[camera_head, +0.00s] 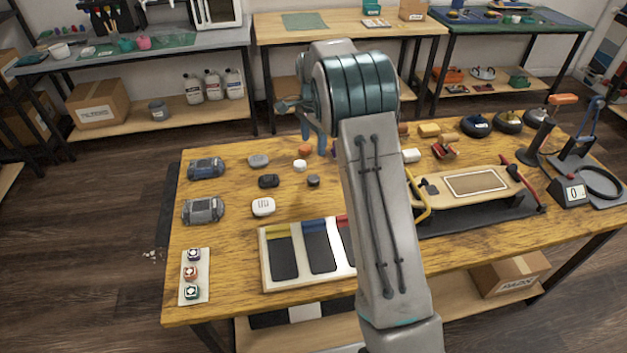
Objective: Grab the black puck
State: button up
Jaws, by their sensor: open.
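A small dark round piece, the likely black puck (313,181), lies on the wooden table (225,250) left of my arm. A second black piece (268,181), wider and more block-like, lies to its left. My gripper (314,138) hangs above the table, beyond and above the dark round piece, apart from it. Its blue-grey fingers are partly hidden by my arm. It is open, and I see nothing between the fingers.
White pieces (263,207) and grey pieces (259,160) lie close by. A tray with dark compartments (265,272) stands in front.

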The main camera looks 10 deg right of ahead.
send_over(315, 177)
jog(key=f, duration=0.8)
jog(key=shift+s+a, duration=0.15)
jog(key=shift+a, duration=0.1)
jog(key=shift+d+f+p, duration=0.15)
jog(key=shift+f+p, duration=0.5)
jog(key=shift+f, duration=2.15)
jog(key=shift+c, duration=0.3)
jog(key=c, duration=1)
